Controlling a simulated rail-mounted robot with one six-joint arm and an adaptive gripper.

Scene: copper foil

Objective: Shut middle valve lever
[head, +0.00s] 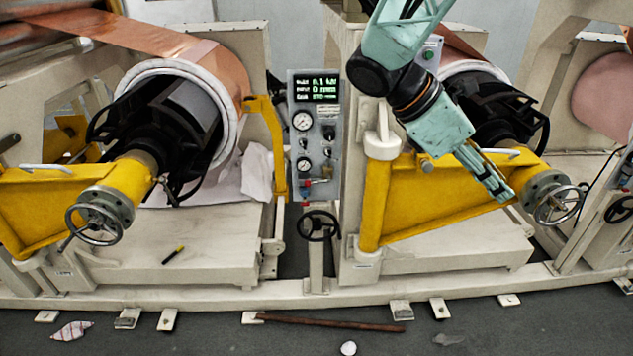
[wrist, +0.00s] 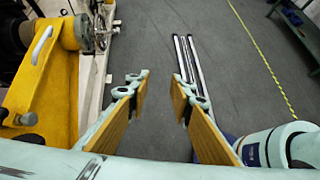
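The grey control panel (head: 316,135) stands left of centre in the head view, with a lit display and round gauges. Small valve fittings sit on its lower part, with a red and blue piece (head: 306,187) near the bottom. They are too small to tell which is the middle lever or how it is turned. My gripper (head: 503,190) is far to the right of the panel, in front of the right yellow arm, and points down to the right. In the wrist view my gripper (wrist: 160,84) is open and empty, above the floor. The panel is not in the wrist view.
A yellow swing arm (head: 440,200) with a handwheel (head: 557,204) lies behind my gripper. A black handwheel (head: 318,226) stands below the panel. Another yellow arm (head: 50,205) and a copper roll (head: 225,75) are at left.

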